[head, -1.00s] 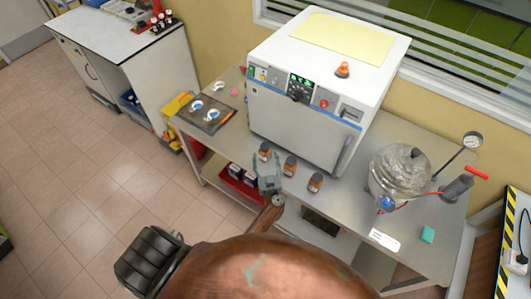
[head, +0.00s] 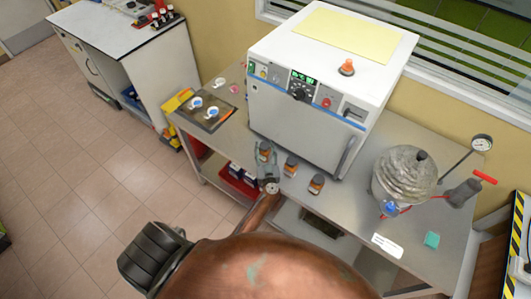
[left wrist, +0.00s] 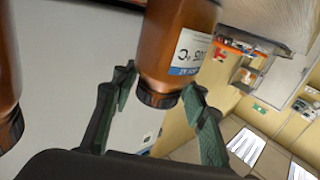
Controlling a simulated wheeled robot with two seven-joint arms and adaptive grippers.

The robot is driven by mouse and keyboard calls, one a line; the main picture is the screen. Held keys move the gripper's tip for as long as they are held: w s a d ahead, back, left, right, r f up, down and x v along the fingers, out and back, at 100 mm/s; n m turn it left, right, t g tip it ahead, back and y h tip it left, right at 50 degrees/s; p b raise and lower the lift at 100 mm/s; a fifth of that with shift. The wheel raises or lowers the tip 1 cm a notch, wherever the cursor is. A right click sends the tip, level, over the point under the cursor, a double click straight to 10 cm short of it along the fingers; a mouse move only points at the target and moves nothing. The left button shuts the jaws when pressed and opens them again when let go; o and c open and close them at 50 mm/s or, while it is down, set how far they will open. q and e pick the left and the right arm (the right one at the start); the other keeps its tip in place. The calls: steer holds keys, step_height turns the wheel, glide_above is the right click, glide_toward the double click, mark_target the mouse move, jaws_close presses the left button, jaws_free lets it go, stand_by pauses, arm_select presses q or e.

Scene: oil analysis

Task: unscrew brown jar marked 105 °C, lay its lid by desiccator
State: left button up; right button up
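The brown jar marked 105 °C (left wrist: 170,38) appears upside down in the left wrist view, its label partly readable. Its dark lid (left wrist: 157,97) is on it. In the head view the leftmost brown jar (head: 264,147) stands in front of the oven, partly hidden by my left gripper (head: 265,160). In the left wrist view my left gripper (left wrist: 160,90) has its fingers apart on either side of the lid; contact is not clear. The desiccator (head: 404,180) is a rounded glass vessel with a dark knob, at the right of the bench. My right gripper is not in view.
Two more brown jars (head: 290,166) (head: 316,184) stand in a row to the right. The white oven (head: 300,110) rises close behind. A white card (head: 387,245) and a teal block (head: 432,240) lie in front of the desiccator. Bare bench lies between jars and desiccator.

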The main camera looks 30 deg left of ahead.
arm_select(q)
steer(key=shift+s+d+f, duration=0.1)
steer(key=shift+d, duration=0.05)
steer(key=c, duration=0.9)
steer(key=shift+o, duration=0.2)
steer(key=shift+r, duration=0.4)
steer(key=shift+c, duration=0.7)
step_height(320, 180, up, 10)
steer(key=p, duration=0.4)
steer(key=shift+f+p, duration=0.25)
steer(key=shift+p, duration=0.1)
jaws_close()
steer(key=o, duration=0.8)
jaws_free()
jaws_close()
